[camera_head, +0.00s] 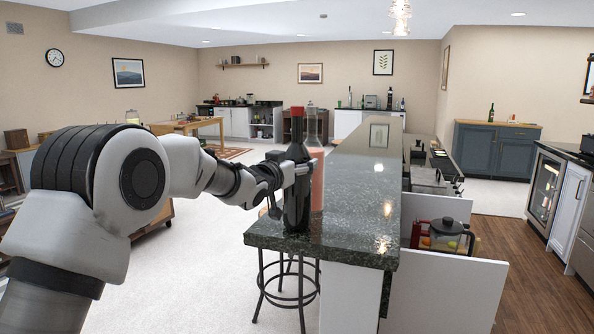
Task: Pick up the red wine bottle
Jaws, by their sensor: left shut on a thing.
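The red wine bottle (296,208) is dark, nearly black, with a red cap. It is upright at the near left end of the dark green stone counter (360,215). My left gripper (296,170) reaches in from the left and is shut on the bottle's upper body, below the neck. The bottle's base is at the counter top; I cannot tell whether it touches it. A clear bottle with pinkish-red contents (317,178) stands just behind and to the right, partly hidden by the dark bottle. My right gripper is not in view.
A bar stool (285,290) stands below the counter's left overhang. A glass and black pot (446,236) and a red-framed item sit on the lower level to the right. The counter top beyond the bottles looks clear. Blue-grey cabinets (493,152) stand at the far right.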

